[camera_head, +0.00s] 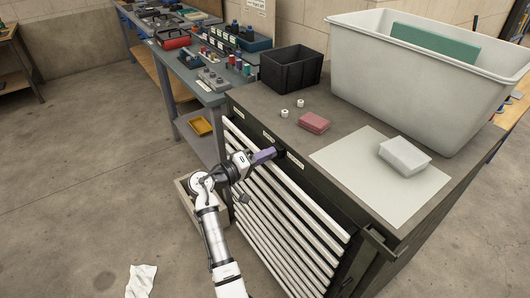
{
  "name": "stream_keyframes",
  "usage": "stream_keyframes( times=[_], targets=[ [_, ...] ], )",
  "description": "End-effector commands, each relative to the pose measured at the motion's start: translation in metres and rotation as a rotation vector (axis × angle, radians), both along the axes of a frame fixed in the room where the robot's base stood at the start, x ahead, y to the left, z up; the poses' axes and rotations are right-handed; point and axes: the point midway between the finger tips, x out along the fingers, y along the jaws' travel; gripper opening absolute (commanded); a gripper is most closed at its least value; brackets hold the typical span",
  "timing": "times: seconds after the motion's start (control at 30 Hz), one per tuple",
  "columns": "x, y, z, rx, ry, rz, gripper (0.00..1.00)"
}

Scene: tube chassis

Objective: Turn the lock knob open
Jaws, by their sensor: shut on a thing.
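The lock knob is on the upper front face of the dark tool cabinet (335,195), above its stack of pale drawer fronts. It is hidden behind the end of my gripper (277,153). My gripper reaches from the left to that face, its purple part pointing at the cabinet and its dark tip against the face. It is shut on the knob. How far the knob is turned cannot be seen.
On the cabinet top are a black bin (291,68), a large grey tub (405,62), a red block (313,122), a pale mat (345,165) and a white block (405,155). A cluttered workbench (205,92) stands behind. The floor on the left is mostly clear.

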Motion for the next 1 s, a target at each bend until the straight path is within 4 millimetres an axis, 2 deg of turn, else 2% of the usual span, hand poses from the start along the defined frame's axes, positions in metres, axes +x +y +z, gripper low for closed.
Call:
stream_keyframes(
  times=[0.43,1.0],
  targets=[
    [0.0,0.0007,0.0008,-0.169,0.232,0.001,0.02],
    [0.0001,0.0012,-0.0011,-0.21,0.288,0.002,0.02]
  ],
)
